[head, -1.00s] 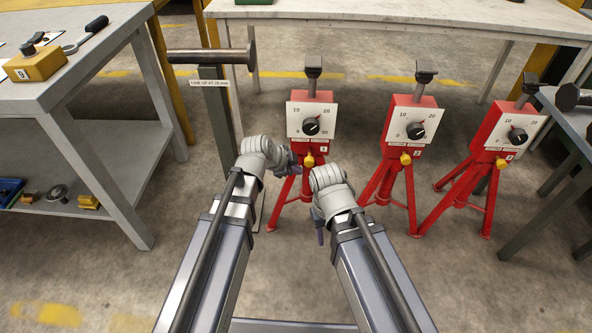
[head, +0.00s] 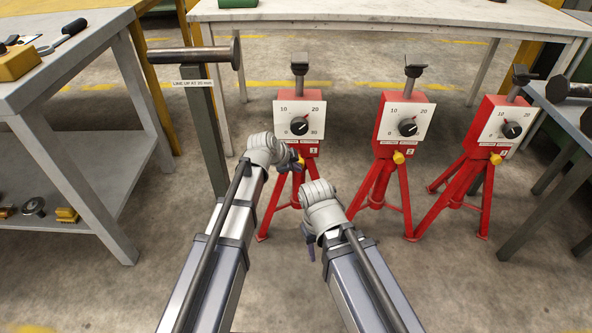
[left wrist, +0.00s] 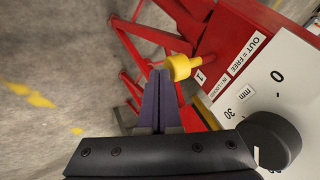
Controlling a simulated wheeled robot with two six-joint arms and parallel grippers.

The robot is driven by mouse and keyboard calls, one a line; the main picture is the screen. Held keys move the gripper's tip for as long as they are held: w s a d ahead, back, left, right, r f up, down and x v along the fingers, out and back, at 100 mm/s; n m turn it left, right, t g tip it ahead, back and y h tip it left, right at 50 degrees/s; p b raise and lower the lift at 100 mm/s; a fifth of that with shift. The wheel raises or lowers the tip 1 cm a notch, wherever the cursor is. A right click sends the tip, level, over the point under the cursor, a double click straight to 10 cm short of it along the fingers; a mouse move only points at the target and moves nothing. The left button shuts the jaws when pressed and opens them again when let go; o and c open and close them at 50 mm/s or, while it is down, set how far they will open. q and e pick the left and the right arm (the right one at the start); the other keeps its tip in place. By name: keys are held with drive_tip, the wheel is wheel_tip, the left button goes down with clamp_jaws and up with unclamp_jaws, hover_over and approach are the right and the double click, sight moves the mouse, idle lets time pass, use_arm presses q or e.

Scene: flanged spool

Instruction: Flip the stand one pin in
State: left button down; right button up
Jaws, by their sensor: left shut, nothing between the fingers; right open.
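Stand one (head: 297,124) is the leftmost red tripod, with a white dial plate, a black knob (head: 299,126) and a label "1". Its yellow pin (left wrist: 180,67) sticks out of the red body in the left wrist view, by labels reading "OUT = FREE" and "IN = LOCKED". My left gripper (head: 297,164) is shut and empty. Its fingertips (left wrist: 160,73) are right beside the pin's yellow head; I cannot tell whether they touch. In the head view the gripper largely hides the pin. My right gripper (head: 310,248) is open and empty, pointing down, lower and in front of the stand.
Two similar red stands (head: 404,122) (head: 501,126) stand to the right. A post with a horizontal bar (head: 194,56) and a sign is at left. Grey benches flank both sides; a long pale table (head: 400,15) is behind. Floor in front is clear.

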use_arm(q)
drive_tip(key=shift+w, duration=1.85)
drive_tip(key=s+a+r+p, duration=0.3)
drive_tip(key=s+r+p, duration=0.5)
drive_tip(key=s, duration=0.1)
drive_tip(key=shift+a, duration=0.4)
use_arm(e)
wheel_tip(320, 180, up, 8)
drive_tip(key=a, duration=0.1)
drive_tip(key=shift+a, duration=0.15)
drive_tip(key=shift+s, duration=0.1)
